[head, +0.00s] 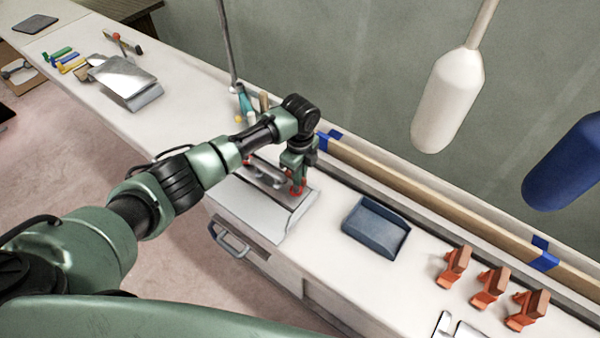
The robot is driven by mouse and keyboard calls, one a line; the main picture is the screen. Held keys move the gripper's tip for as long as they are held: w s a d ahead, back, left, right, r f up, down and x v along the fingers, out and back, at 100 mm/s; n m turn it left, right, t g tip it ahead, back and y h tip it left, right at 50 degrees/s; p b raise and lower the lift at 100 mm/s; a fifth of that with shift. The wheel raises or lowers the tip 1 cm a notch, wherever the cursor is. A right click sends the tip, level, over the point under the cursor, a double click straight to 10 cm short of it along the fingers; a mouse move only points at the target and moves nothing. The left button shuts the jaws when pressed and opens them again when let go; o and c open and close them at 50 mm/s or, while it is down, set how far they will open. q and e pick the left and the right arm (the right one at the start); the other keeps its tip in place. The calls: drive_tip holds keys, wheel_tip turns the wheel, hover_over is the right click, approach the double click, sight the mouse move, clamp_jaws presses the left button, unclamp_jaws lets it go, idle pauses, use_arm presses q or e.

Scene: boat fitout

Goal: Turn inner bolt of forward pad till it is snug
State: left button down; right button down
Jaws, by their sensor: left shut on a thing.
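A grey metal pad (252,212) with a sloped edge lies on the white bench top, in the middle of the head view. A shiny metal fitting (266,178) lies along its far side, partly hidden by my arm. My left gripper (297,183) points down at the right end of this pad. It is shut on a small red piece (298,190), mostly hidden by the fingers; I cannot tell whether this is the bolt or a tool on it. A similar grey plate (122,78) lies farther left on the bench. My right gripper is not in view.
A blue tray (376,227) stands right of the pad, with several orange clamps (490,287) beyond it. A wooden strip (420,190) with blue holders runs along the back. White (450,100) and blue (565,165) fenders hang at right. Coloured tools (66,60) lie far left.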

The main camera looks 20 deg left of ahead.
use_arm(q)
drive_tip(key=shift+w+r+m, duration=0.15)
drive_tip(key=shift+r+m, duration=0.15)
drive_tip(key=shift+m, duration=0.7)
drive_tip(key=c, duration=1.5)
unclamp_jaws()
drive_tip(key=shift+c, duration=0.2)
drive_tip(key=shift+o, duration=0.3)
drive_tip(key=shift+s, duration=0.2)
drive_tip(key=shift+f, duration=0.1)
wheel_tip(320, 180, up, 8)
drive_tip(key=shift+f+b, duration=0.1)
drive_tip(key=shift+b, duration=0.45)
